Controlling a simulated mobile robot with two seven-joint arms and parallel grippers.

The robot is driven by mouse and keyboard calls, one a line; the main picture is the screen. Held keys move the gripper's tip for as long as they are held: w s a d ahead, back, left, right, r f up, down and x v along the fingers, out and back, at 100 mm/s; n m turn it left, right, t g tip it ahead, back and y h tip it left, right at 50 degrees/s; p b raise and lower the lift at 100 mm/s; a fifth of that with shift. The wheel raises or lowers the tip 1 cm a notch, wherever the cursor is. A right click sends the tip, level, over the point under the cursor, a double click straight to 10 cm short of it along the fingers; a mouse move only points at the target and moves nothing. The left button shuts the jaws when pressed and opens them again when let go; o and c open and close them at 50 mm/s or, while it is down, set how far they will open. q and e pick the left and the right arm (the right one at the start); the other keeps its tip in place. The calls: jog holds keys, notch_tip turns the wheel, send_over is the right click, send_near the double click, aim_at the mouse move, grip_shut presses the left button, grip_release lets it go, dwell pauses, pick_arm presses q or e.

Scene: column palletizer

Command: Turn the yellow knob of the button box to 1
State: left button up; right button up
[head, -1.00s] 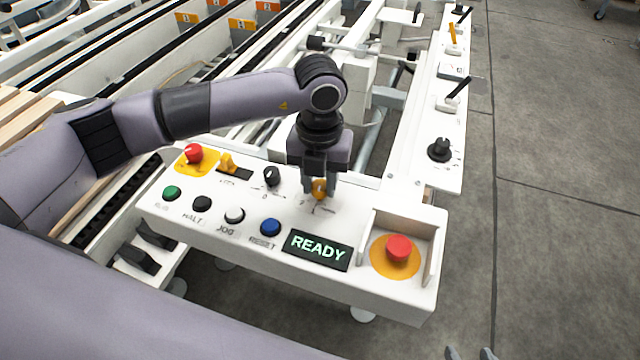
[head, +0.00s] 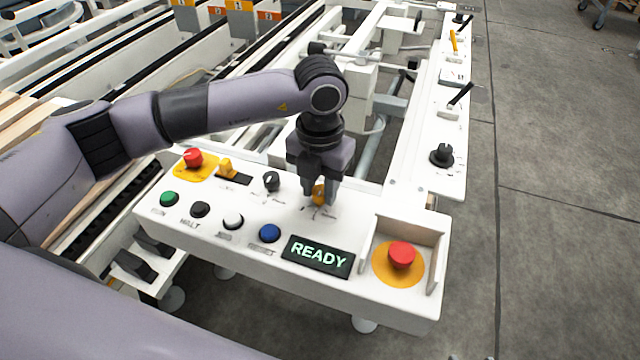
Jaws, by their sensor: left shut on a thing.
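The white button box (head: 350,285) stands in the middle of the head view, with a lit display (head: 318,256) reading READY. The yellow knob (head: 319,195) is on its top face, right of a black knob (head: 271,181). My left gripper (head: 320,198) points down from above and is shut on the yellow knob. Its fingers hide most of the knob. Marks on the panel show around it, but they are too small to read, so I cannot tell which position the knob points to. My right gripper does not show.
Green, black, white and blue buttons (head: 269,233) line the front. A red mushroom button (head: 401,255) sits in a recess at right, another (head: 193,158) at back left. A yellow switch (head: 228,168) is near it. A white rail with levers and a black knob (head: 441,155) runs behind.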

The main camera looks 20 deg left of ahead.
aim_at(320, 191)
pick_arm(q)
jog(key=o, duration=1)
jog(key=shift+o, duration=0.2)
jog(key=shift+r, duration=0.15)
notch_tip(320, 191, up, 7)
jog(key=shift+r, duration=0.1)
